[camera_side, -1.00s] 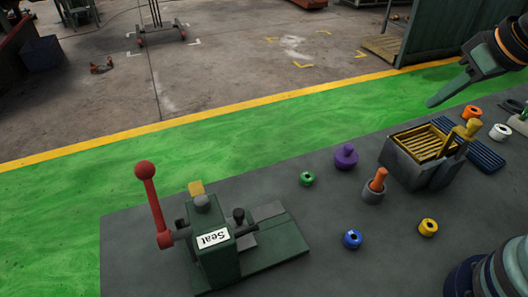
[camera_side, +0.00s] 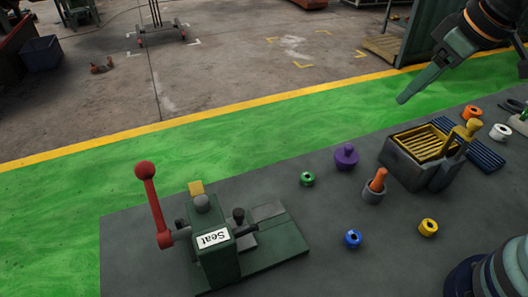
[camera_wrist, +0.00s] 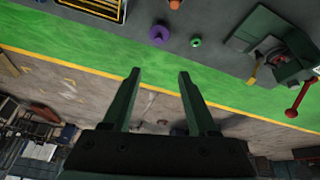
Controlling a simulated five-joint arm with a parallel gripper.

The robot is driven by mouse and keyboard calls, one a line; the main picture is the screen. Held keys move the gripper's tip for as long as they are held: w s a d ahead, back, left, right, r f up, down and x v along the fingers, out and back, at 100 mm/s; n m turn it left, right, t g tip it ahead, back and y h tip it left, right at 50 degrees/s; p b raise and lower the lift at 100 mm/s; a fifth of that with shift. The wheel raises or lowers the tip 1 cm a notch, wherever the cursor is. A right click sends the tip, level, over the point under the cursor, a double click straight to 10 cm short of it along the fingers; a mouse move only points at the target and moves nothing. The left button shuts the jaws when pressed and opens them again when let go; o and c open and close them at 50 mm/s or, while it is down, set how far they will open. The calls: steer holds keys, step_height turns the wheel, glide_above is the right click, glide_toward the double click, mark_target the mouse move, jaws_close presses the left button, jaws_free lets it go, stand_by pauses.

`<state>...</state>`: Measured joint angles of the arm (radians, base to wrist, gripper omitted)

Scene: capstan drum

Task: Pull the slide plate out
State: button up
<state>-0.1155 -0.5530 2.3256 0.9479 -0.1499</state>
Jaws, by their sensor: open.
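A dark green press fixture (camera_side: 215,255) with a "Seat" label and a red ball-ended lever (camera_side: 150,195) stands at the lower left of the side view. I take this for the slide plate, but I cannot tell for sure. The fixture also shows at the right of the wrist view (camera_wrist: 290,68). My gripper (camera_side: 403,99) is raised at the upper right of the side view, far from the fixture. In the wrist view its fingers (camera_wrist: 159,72) are apart and empty.
A purple knobbed piece (camera_side: 346,157), a green ring (camera_side: 307,179), a cup with an orange peg (camera_side: 375,188), a blue ring (camera_side: 352,239) and a yellow ring (camera_side: 428,228) stand right of the fixture. A grey slotted box (camera_side: 420,160) stands behind.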

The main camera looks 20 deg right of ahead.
steer(key=w+a+n+g, duration=0.2)
steer(key=w+a+n, duration=0.3)
steer(key=a, duration=0.4)
steer(key=n+g, duration=0.3)
steer(key=n, duration=1)
glide_above(238, 212)
step_height(238, 212, down, 10)
steer(key=shift+h, duration=0.3)
step_height(238, 212, down, 12)
steer(key=shift+r, duration=0.25)
jaws_close()
steer(key=shift+r, duration=0.1)
